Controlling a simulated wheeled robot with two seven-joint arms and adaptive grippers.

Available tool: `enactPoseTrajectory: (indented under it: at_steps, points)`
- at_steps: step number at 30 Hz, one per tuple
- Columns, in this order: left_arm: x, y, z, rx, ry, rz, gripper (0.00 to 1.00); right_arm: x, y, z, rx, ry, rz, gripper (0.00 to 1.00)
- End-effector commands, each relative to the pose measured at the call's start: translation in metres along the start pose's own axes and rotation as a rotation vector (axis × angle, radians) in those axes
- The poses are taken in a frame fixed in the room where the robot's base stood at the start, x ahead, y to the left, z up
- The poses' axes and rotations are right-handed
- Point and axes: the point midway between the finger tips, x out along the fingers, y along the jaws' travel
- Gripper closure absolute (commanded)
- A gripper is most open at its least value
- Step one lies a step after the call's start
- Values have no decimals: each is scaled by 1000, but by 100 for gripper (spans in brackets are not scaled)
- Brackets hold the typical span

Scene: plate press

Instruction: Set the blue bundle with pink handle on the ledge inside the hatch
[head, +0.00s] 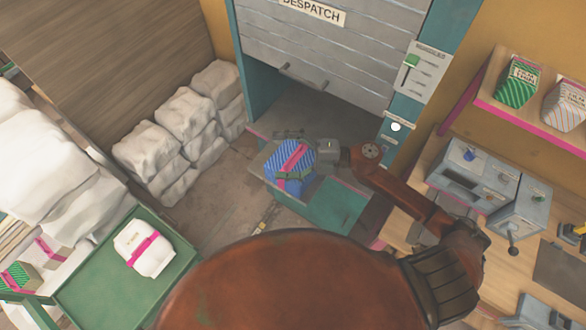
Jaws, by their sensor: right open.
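The blue striped bundle (284,160) with a pink band or handle sits at the front of the hatch opening, on or just over the teal ledge (342,205). The hatch (308,112) is below a raised grey slatted shutter marked DESPATCH. My right gripper (291,156) reaches in from the right, with its dark fingers at the far and near sides of the bundle. It is open. The bundle's underside is hidden, so its contact with the ledge cannot be made out. My left gripper is out of view.
White sacks (185,125) are stacked left of the hatch. A green tray (100,280) holds a white bundle with a pink band (145,247). At right are a lever panel (420,70), a pink-edged shelf (490,100) with bundles, and a bench with grey machines (475,175).

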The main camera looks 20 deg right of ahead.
Motion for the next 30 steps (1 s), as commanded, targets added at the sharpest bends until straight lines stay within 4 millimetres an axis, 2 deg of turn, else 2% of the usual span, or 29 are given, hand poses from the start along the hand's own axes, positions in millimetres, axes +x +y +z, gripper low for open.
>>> enactPoseTrajectory:
  at_steps: [1,5,6,9,12,15,20,30]
  points:
    - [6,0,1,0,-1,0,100,-10,-8,16,154,-55,60,0]
    - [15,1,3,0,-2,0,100,-42,-33,69,579,-220,210,0]
    - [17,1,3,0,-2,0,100,-53,-48,84,702,-271,246,0]
    - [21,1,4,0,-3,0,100,-79,-90,114,971,-389,312,0]
    - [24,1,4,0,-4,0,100,-98,-128,130,1164,-478,351,0]
    - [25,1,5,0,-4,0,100,-108,-151,137,1273,-528,372,0]
    - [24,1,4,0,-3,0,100,-104,-160,145,1316,-549,380,0]
    - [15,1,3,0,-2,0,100,-69,-153,166,1310,-546,380,0]
